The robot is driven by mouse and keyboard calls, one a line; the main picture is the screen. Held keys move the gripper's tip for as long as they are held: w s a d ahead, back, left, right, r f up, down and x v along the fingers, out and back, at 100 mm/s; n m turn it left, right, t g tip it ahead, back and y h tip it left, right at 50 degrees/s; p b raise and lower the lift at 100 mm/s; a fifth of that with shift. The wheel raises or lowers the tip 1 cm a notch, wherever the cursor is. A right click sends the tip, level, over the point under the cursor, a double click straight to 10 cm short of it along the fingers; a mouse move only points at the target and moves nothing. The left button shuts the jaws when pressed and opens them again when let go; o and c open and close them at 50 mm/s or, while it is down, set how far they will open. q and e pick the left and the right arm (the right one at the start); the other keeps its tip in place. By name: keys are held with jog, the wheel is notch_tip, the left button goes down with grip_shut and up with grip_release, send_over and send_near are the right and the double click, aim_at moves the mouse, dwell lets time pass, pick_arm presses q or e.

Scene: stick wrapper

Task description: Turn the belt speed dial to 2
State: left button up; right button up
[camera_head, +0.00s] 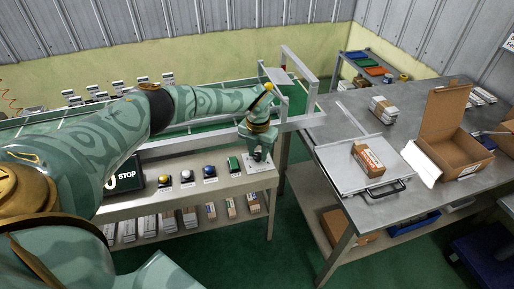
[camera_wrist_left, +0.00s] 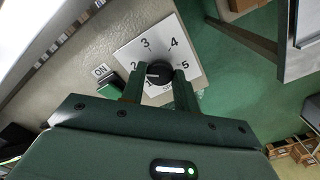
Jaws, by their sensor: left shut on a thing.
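The belt speed dial (camera_wrist_left: 160,70) is a round black knob on a white plate (camera_wrist_left: 133,50) numbered 1 to 5, in the left wrist view. Its pale pointer mark faces left, roughly between 1 and 2; exact alignment is hard to tell. My left gripper (camera_wrist_left: 158,80) is shut on the knob, one finger on each side. In the head view my left gripper (camera_head: 258,154) reaches down at the right end of the control shelf, largely hiding the knob; part of the white plate (camera_head: 262,167) shows. My right gripper is not in view.
A green ON switch (camera_wrist_left: 109,91) sits left of the plate. Colored buttons (camera_head: 188,177) and a STOP sign (camera_head: 124,177) line the shelf. A conveyor frame (camera_head: 300,122) rises behind. A metal table (camera_head: 330,133) with boxes stands right; green floor lies between.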

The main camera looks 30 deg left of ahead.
aim_at(258, 154)
pick_arm(q)
jog(key=shift+r+n, duration=0.1)
jog(key=shift+n, duration=0.5)
jog(key=shift+w+p, duration=0.1)
jog(key=shift+p, duration=0.25)
jog(key=o, duration=1)
jog(key=shift+c, duration=0.2)
notch_tip(258, 154, up, 3)
jog(key=shift+r+p, duration=0.2)
jog(key=shift+p, duration=0.2)
jog(key=s+d+r+p, duration=0.3)
jog(key=s+d+r, duration=0.4)
jog(key=s, duration=0.5)
notch_tip(258, 154, up, 2)
jog(key=shift+d+r, duration=0.2)
jog(key=shift+r, duration=0.05)
